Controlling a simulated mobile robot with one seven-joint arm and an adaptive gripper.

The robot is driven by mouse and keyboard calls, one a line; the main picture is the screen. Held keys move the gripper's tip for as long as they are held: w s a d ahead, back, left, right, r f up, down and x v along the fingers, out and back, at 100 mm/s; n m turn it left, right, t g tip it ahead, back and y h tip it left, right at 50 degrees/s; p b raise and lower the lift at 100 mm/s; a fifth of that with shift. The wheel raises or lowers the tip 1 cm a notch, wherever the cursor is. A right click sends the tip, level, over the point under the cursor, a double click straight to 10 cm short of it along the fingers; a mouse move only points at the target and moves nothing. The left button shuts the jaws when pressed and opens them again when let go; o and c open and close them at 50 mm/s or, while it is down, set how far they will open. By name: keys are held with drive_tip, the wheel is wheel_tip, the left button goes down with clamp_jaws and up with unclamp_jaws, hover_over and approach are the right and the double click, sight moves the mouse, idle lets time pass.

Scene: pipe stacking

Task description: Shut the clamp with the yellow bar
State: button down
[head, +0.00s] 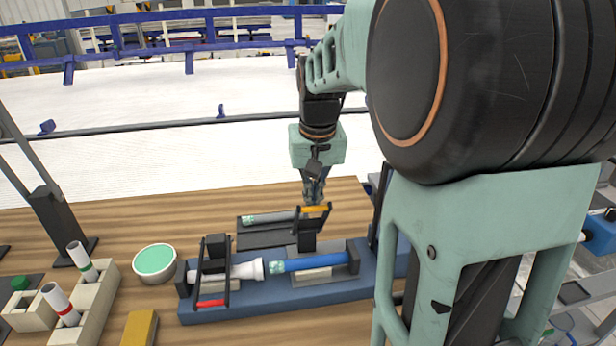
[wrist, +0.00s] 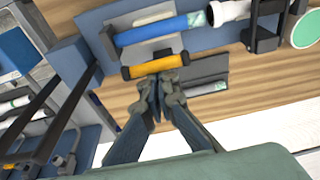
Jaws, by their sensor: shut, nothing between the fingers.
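The yellow bar (head: 316,209) belongs to a black clamp (head: 307,232) on the blue fixture (head: 340,291). The bar stands raised behind the blue pipe (head: 318,260), so this clamp is open. My gripper (head: 312,196) is shut and empty, pointing down just behind the bar. In the wrist view the closed fingertips (wrist: 160,84) are right beside the yellow bar (wrist: 155,66); I cannot tell whether they touch it. The blue pipe (wrist: 160,30) lies in the fixture, end to end with a white pipe piece (head: 246,270).
A second clamp with a red bar (head: 211,303) lies over the white piece at left. A dark tray (head: 262,237) with a grey pipe sits behind the fixture. A green-topped bowl (head: 155,262), pale pipe holders and a yellow block (head: 139,328) stand at left.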

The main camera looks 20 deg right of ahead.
drive_tip(key=shift+s+a+f+b, duration=0.1)
drive_tip(key=shift+s+f+b, duration=0.25)
drive_tip(key=shift+s, duration=0.2)
drive_tip(key=shift+s+a+f+b, duration=0.1)
drive_tip(key=shift+s+f+b, duration=0.15)
drive_tip(key=shift+s+b, duration=0.25)
drive_tip(key=shift+s, duration=0.1)
drive_tip(key=shift+s+a+f+b, duration=0.2)
drive_tip(key=shift+s+f+b, duration=0.55)
drive_tip(key=shift+s, duration=0.2)
drive_tip(key=shift+f, duration=0.1)
drive_tip(key=shift+s+a+f+b, duration=0.2)
drive_tip(key=shift+s+f+b, duration=0.6)
drive_tip(key=shift+s, duration=0.1)
